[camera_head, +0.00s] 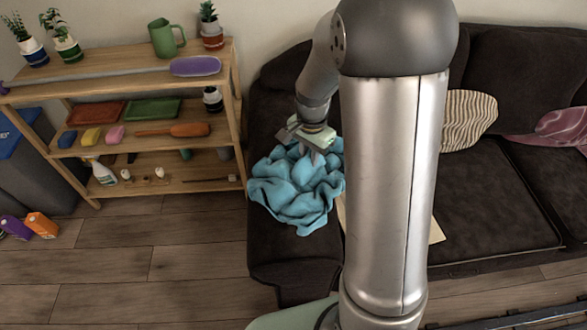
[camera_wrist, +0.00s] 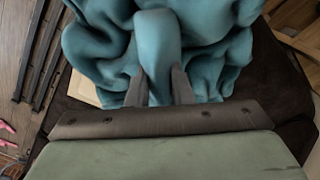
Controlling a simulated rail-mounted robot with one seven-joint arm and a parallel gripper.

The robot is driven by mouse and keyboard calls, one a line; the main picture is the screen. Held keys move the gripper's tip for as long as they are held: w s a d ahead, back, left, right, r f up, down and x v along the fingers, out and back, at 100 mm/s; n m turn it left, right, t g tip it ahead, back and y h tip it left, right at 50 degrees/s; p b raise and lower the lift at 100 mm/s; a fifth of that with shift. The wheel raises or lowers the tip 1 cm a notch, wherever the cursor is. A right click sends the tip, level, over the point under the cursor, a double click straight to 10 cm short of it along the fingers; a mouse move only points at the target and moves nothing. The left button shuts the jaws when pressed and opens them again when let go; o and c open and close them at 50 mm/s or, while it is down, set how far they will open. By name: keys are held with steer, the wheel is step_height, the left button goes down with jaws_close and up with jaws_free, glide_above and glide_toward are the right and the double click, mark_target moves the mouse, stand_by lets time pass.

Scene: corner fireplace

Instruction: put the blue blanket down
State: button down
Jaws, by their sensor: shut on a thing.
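The blue blanket (camera_head: 297,187) is a crumpled light-blue cloth at the left arm of the dark sofa. My gripper (camera_head: 312,153) is above it with its fingers down in the folds. In the wrist view my gripper (camera_wrist: 158,88) is shut on a raised fold of the blanket (camera_wrist: 157,40), between its two grey fingers. The cloth bunches out on both sides of the fingers. My arm hides the blanket's right edge in the head view. I cannot tell whether its underside touches the sofa.
The dark sofa (camera_head: 490,200) has a striped pillow (camera_head: 468,120) and a pinkish cloth (camera_head: 560,128). A flat beige item (camera_head: 436,232) lies on the seat, partly behind my arm. A wooden shelf (camera_head: 225,95) with pots and trays stands close left. Orange and purple cartons (camera_head: 41,224) (camera_head: 16,227) stand on the floor.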

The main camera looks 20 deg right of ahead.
mark_target(295, 159)
steer(key=a+f, duration=0.1)
steer(key=w+a+f, duration=0.1)
steer(key=f, duration=0.1)
steer(key=w+a+f, duration=0.1)
steer(key=f, duration=0.1)
steer(key=shift+w+a, duration=0.1)
steer(key=shift+w, duration=0.05)
steer(key=shift+w+a+f, duration=0.15)
steer(key=shift+f, duration=1.55)
steer(key=shift+f, duration=0.2)
steer(key=c, duration=1.3)
jaws_free()
steer(key=shift+r, duration=0.1)
